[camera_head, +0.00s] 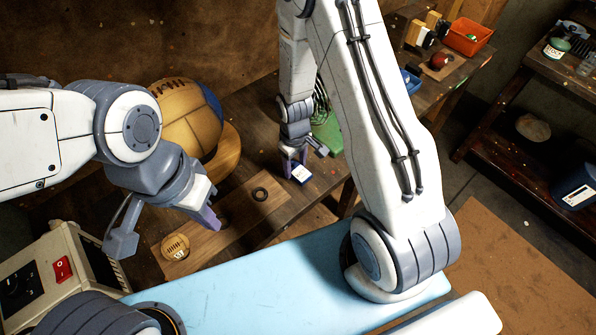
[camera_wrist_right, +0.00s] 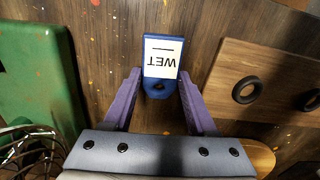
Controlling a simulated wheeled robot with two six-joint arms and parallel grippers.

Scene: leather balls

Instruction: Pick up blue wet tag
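The blue wet tag (camera_head: 301,174) lies on the wooden table in the head view, just by my right gripper (camera_head: 293,163). In the right wrist view the tag (camera_wrist_right: 160,58) is a blue plate with a white label reading WET, upside down, and a hole at its near end. My right gripper (camera_wrist_right: 160,74) is open. Its purple fingertips are on either side of the tag's near end, with small gaps, so it is not gripped. My left gripper (camera_head: 208,219) points down over the left part of the table. Its finger gap cannot be made out.
A wooden board (camera_head: 230,215) with a dark ring (camera_head: 259,194) lies left of the tag. A green object (camera_wrist_right: 38,80) lies on its other side. A large leather ball (camera_head: 185,120) stands behind my left arm. A small round tan item (camera_head: 175,247) is below my left gripper.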

